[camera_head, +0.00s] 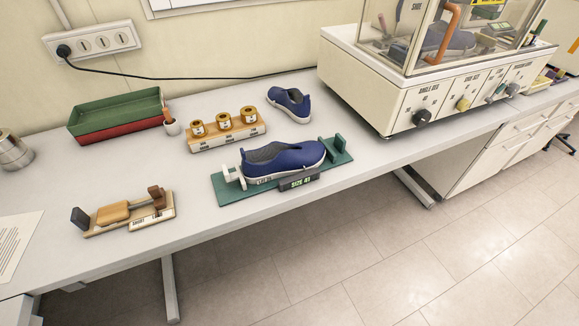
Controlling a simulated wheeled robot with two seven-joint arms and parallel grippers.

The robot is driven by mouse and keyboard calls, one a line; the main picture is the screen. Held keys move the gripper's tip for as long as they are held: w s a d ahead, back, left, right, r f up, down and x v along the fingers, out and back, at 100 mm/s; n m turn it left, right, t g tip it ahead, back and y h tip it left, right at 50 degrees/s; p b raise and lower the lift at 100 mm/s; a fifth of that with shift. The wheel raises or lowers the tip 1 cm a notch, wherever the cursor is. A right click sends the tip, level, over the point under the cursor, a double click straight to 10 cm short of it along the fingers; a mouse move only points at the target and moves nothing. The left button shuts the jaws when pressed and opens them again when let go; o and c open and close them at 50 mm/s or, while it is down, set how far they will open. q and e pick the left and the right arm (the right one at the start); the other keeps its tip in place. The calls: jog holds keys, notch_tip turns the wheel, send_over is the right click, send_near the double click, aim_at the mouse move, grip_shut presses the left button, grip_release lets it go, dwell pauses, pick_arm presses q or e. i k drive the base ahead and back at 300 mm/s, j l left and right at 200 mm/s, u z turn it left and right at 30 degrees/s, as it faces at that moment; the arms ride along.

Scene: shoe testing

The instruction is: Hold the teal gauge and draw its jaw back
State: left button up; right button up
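The teal gauge (229,191) lies on the bench near its front edge, a flat teal base with an upright teal end block (338,148) at its right end. A white jaw (233,177) with a round knob stands at its left end. A blue shoe (285,159) with a white sole sits on the gauge between the jaw and the end block. The jaw is close to one end of the shoe; I cannot tell if they touch. A dark "SIZE 41" display (299,181) is at the gauge's front. Neither of my grippers shows.
A wooden device (130,212) lies left of the gauge. A large machine (405,95) stands at right.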

aim_at(238, 175)
jog(key=i+l+u, duration=0.25)
jog(key=l+u, duration=0.25)
jog(key=l, duration=0.15)
jog(key=i+l+u, duration=0.3)
jog(key=k+l, duration=0.1)
